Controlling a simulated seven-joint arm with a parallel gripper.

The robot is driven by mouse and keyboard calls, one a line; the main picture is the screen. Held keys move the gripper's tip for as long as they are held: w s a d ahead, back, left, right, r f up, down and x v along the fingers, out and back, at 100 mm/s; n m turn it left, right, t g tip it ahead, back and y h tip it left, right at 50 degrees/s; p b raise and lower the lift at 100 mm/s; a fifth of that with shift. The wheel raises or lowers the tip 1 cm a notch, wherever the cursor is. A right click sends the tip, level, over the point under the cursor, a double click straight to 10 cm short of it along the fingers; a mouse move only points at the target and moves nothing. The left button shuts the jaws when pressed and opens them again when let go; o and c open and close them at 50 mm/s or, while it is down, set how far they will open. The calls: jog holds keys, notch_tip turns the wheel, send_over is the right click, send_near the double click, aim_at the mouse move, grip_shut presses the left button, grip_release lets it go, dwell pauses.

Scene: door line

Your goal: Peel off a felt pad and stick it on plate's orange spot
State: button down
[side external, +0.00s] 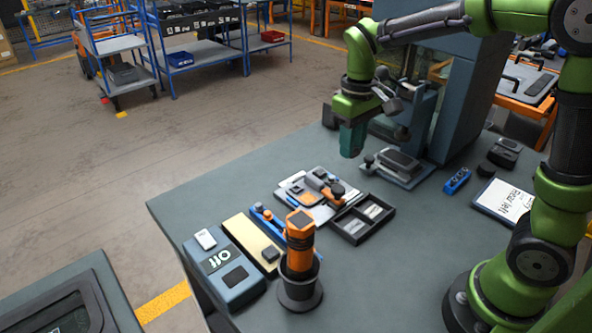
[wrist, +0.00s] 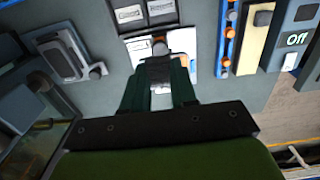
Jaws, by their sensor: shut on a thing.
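My gripper (side external: 352,142) hangs above the table, behind the plate in the side view. In the wrist view its green fingers (wrist: 158,92) are shut on a small dark piece that looks like a felt pad (wrist: 158,70). A light plate (side external: 294,184) with orange areas lies on the table, and a dark-knobbed orange tool or clamp stands on it.
A black two-compartment tray (side external: 352,238) sits right of the plate. An orange-topped cylinder (side external: 300,250) stands in front. A blue-grey box marked "Off" (side external: 225,272) lies beside the strip. A grey fixture (side external: 398,168) stands behind right.

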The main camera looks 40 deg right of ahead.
jog(key=c, duration=1.6)
grip_release()
grip_shut()
jog(key=shift+f, duration=0.15)
jog(key=w+a+f, duration=0.1)
jog(key=w+f, duration=0.2)
jog(key=w+a+f, duration=0.1)
jog(key=w+f, duration=0.1)
jog(key=f, duration=0.1)
jog(key=w+a+f, duration=0.1)
jog(key=w+f, duration=0.2)
jog(key=shift+w+a, duration=0.3)
jog(key=shift+a, duration=0.05)
jog(key=shift+f, duration=2.8)
